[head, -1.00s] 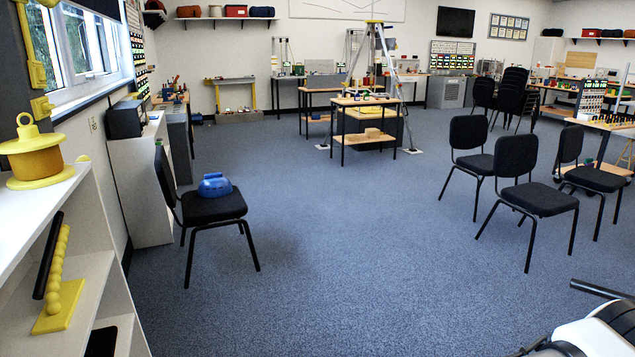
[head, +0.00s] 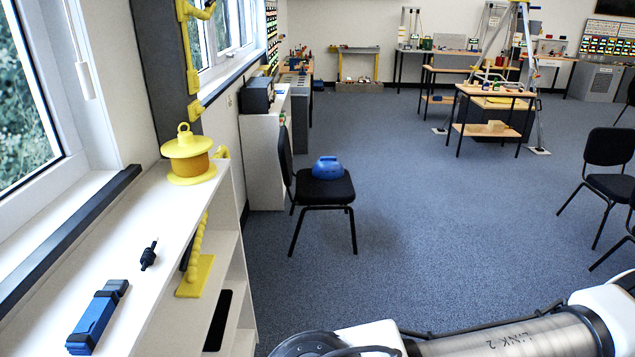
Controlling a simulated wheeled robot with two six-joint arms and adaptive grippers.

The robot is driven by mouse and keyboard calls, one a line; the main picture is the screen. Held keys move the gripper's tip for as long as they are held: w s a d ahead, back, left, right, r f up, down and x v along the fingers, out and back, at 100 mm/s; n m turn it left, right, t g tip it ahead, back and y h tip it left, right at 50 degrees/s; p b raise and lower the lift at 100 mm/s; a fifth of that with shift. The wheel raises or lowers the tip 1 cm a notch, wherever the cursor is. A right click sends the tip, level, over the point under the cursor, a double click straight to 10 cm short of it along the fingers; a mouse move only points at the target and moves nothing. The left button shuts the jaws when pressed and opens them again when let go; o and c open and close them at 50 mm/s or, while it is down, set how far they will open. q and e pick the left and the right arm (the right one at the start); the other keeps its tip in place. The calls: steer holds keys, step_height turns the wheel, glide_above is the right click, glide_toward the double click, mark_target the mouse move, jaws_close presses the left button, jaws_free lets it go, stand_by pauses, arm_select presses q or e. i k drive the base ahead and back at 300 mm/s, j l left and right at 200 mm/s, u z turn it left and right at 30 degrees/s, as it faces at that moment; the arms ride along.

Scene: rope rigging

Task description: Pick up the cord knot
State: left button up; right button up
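A small dark piece (head: 149,254), which looks like the cord knot, lies on the white shelf top at the left, beneath the window. It is dark and lumpy with a thin end, and too small to make out fully. It lies apart from a blue and black tool-like block (head: 97,317) nearer to me. Neither gripper is in view. Only links of one of my arms show at the bottom right, well away from the dark piece.
A yellow lidded pot (head: 188,158) stands at the far end of the white shelf unit (head: 165,300). A black chair (head: 322,188) holding a blue case (head: 327,168) stands beyond. Open blue carpet (head: 440,200) lies to the right.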

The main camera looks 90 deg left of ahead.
mark_target(148, 259)
steer(key=u, duration=0.5)
steer(key=l+u, duration=0.1)
steer(key=u, duration=0.85)
steer(key=l+u, duration=0.1)
steer(key=u, duration=0.4)
steer(key=l+u, duration=0.1)
steer(key=u, duration=0.85)
steer(key=l+u, duration=0.1)
steer(key=u, duration=0.85)
